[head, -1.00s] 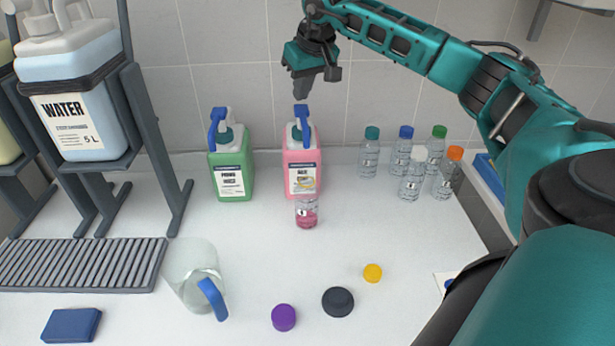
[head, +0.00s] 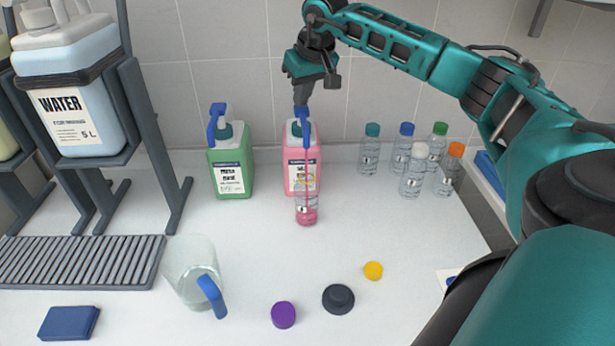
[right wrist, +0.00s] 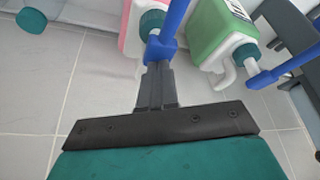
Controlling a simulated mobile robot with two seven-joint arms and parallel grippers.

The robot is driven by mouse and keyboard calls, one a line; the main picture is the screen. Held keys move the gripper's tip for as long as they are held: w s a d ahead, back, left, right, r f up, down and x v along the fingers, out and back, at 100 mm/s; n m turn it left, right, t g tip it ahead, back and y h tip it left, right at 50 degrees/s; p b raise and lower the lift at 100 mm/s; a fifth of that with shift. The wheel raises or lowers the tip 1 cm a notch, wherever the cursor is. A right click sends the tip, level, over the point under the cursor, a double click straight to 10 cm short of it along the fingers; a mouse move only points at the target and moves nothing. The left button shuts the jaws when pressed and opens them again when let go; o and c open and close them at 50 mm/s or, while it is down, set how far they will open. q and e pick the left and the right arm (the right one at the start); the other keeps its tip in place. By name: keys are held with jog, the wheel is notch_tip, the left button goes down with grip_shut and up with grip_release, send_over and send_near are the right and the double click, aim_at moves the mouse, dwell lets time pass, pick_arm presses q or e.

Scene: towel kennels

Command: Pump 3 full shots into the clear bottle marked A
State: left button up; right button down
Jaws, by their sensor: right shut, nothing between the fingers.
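A pink jug (head: 290,160) with a blue pump head (head: 302,117) stands near the back wall. My right gripper (head: 301,102) is shut and empty, pointing down with its fingertips on top of that pump head. The right wrist view also shows the fingertips (right wrist: 158,72) against the blue pump (right wrist: 163,48). A small clear bottle (head: 306,212) stands upright, uncapped, in front of the pink jug under its spout, with pink liquid inside. A thin pink stream runs down into it. The mark on its label is too small to read. My left gripper is not in view.
A green pump jug (head: 230,170) stands left of the pink one. Several capped clear bottles (head: 412,178) stand at right. A clear pitcher (head: 188,270), purple cap (head: 283,315), dark cap (head: 338,299) and yellow cap (head: 373,271) lie nearer. A water canister (head: 75,80) stands on a rack.

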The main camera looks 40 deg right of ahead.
jog(key=shift+f+b, duration=0.4)
jog(key=shift+f, duration=0.75)
jog(key=shift+r, duration=0.1)
jog(key=shift+r+p, duration=1.2)
jog(key=shift+p, duration=0.1)
jog(key=shift+r+p, duration=0.35)
jog(key=shift+r, duration=0.7)
jog(key=shift+f, duration=0.15)
